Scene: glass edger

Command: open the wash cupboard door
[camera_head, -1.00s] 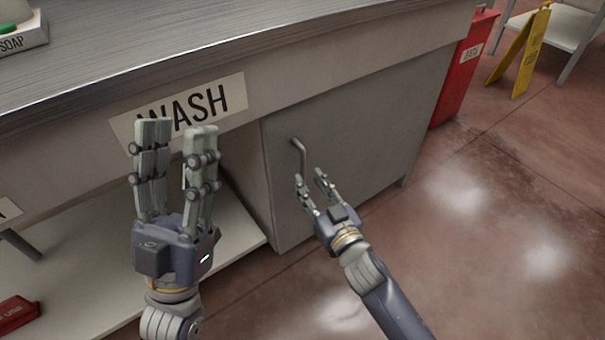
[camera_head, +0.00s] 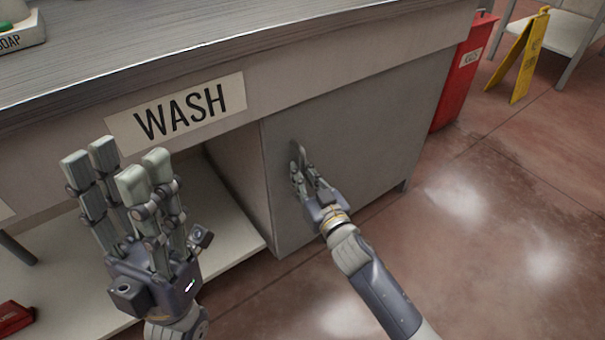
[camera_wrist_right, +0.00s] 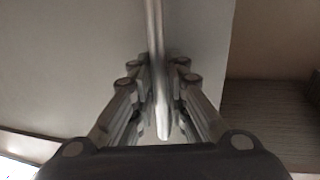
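The wash cupboard door (camera_head: 360,135) is a flat grey panel under the counter, right of the WASH label, and it looks closed. Its bar handle (camera_head: 295,150) is near the door's left edge and mostly hidden behind my right gripper (camera_head: 304,180). In the right wrist view the handle (camera_wrist_right: 154,40) runs down between the two sets of fingers, which stand on both sides of it. The fingers (camera_wrist_right: 158,90) look apart, and I cannot see clear contact with the bar. My left gripper (camera_head: 118,170) is open and empty, raised in front of the counter's left part.
The steel counter top (camera_head: 200,45) overhangs the door. An open shelf (camera_head: 225,225) lies left of the cupboard. A red bin (camera_head: 460,80) stands just beyond the door's right side, with a yellow floor sign (camera_head: 525,55) behind. The floor (camera_head: 430,260) in front is clear.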

